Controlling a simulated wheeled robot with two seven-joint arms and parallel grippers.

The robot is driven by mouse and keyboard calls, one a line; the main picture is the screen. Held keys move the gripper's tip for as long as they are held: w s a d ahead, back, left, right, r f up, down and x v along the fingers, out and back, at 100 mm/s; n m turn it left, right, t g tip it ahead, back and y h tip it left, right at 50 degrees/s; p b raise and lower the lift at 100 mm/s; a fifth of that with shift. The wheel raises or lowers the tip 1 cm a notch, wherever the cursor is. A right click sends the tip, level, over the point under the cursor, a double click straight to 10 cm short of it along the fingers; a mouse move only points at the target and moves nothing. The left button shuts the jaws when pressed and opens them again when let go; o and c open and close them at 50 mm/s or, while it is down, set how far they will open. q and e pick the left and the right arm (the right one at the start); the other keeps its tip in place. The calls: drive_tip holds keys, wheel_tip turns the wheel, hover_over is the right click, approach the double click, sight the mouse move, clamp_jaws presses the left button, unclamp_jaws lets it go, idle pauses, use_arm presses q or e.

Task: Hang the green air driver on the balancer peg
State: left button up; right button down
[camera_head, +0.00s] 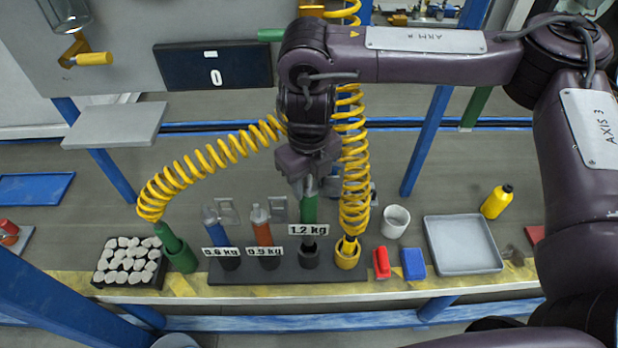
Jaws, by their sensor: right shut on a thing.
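The green air driver (309,209) stands upright at the middle of the bench, behind the "1.2 kg" label (308,230). My right gripper (308,184) is shut on its upper end from above. The driver's lower end is at a black holder (309,255); I cannot tell whether it is seated in it or just clear. A yellow peg (93,58) sticks out at the upper left, and a green peg (270,35) shows beside my arm; I cannot tell which is the balancer peg. My left gripper is not in view.
Blue (218,229) and orange (262,228) drivers stand left of the green one. A yellow coiled hose (354,180) hangs close on its right; another (205,158) arcs left. A cup (395,222), red and blue blocks and a grey tray (462,244) lie right.

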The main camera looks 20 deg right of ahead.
sight(309, 212)
wheel_tip(309, 212, down, 6)
drive_tip(key=shift+f+b, duration=0.1)
drive_tip(key=shift+b, duration=0.4)
wheel_tip(309, 212, down, 2)
drive_tip(key=shift+f, duration=0.75)
drive_tip(key=shift+f, duration=0.2)
drive_tip(key=c, duration=0.9)
unclamp_jaws()
drive_tip(key=shift+s, duration=0.1)
drive_tip(key=shift+c, duration=0.2)
